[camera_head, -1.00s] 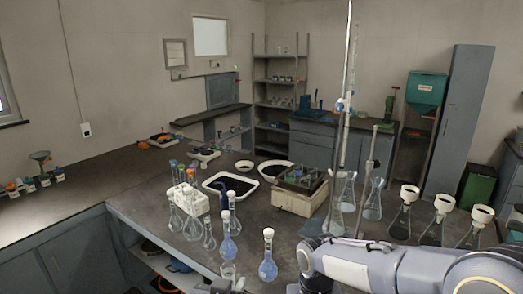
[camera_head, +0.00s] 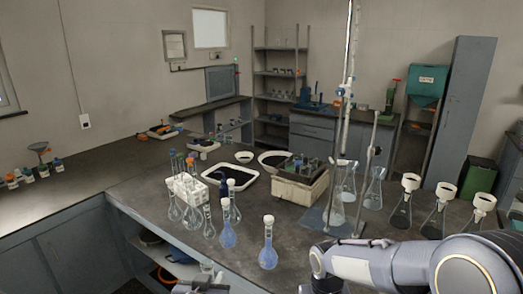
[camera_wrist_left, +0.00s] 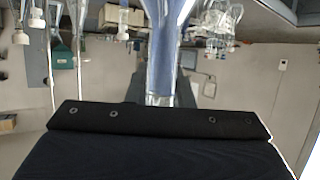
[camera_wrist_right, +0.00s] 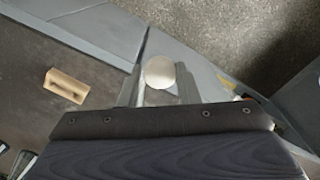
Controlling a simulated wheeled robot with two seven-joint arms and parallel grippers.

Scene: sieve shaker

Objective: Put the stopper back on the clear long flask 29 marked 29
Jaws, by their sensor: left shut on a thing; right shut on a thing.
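My right gripper (camera_wrist_right: 158,90) is shut on a white round-topped stopper (camera_wrist_right: 159,72). It is away from the flask, and its fingertips are out of the head view. I cannot read a number 29 on any glass.
Blue-filled flasks with white stoppers (camera_head: 268,245) stand near the bench's front edge. Behind are a white rack (camera_head: 188,188), more clear flasks, a black-lined tray (camera_head: 232,181) and a burette stand (camera_head: 345,110). Flasks with white tops (camera_head: 440,207) stand at right.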

